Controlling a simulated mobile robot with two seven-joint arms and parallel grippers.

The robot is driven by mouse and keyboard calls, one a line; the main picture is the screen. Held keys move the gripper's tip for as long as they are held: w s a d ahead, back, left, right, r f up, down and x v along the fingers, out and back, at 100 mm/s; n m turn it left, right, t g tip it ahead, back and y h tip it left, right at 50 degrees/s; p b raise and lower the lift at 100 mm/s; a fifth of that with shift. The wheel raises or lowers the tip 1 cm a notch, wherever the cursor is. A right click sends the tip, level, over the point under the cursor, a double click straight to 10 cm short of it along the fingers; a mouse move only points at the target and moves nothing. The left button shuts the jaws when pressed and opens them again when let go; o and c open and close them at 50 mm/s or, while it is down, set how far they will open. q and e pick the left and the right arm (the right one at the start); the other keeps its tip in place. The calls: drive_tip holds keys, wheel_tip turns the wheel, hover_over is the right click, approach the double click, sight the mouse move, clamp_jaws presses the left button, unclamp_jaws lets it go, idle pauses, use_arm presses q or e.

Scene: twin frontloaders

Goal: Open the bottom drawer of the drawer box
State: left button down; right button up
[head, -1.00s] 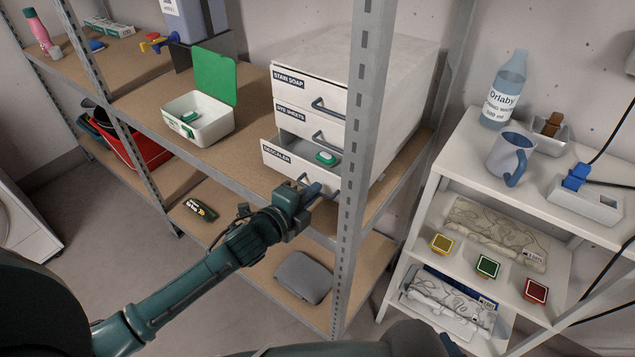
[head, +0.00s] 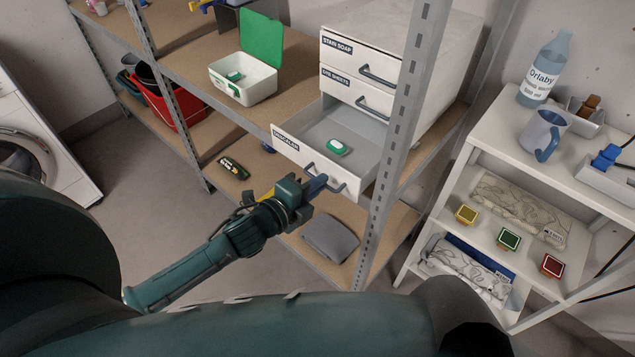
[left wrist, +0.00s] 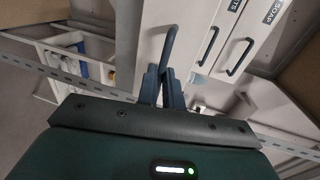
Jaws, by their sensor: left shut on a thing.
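The white drawer box (head: 460,60) stands on the shelf, with drawers labelled STAIN SOAP, DYE SHEETS and DESCALER. The bottom drawer (head: 290,152), labelled DESCALER, is pulled well out, and a green-and-white item (head: 338,147) lies inside it. The two upper drawers are closed. My left gripper (head: 316,184) is at the bottom drawer's front, shut on its dark handle (head: 335,180). In the left wrist view the fingers (left wrist: 163,85) close on the handle bar (left wrist: 169,48). The fingertips are partly hidden in the head view. My right gripper is not in view.
A metal shelf post (head: 405,130) stands just right of the open drawer. A white box with a raised green lid (head: 245,85) sits on the shelf to the left. A grey folded item (head: 330,238) lies on the lower shelf. A white side rack (head: 480,150) stands at right.

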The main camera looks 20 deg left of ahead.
use_arm(q)
drive_tip(key=c, duration=1.6)
unclamp_jaws()
drive_tip(key=shift+o, duration=0.2)
drive_tip(key=v, duration=1.3)
drive_tip(key=shift+b, duration=0.4)
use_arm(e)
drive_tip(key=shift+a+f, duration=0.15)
use_arm(q)
drive_tip(key=shift+s, duration=0.1)
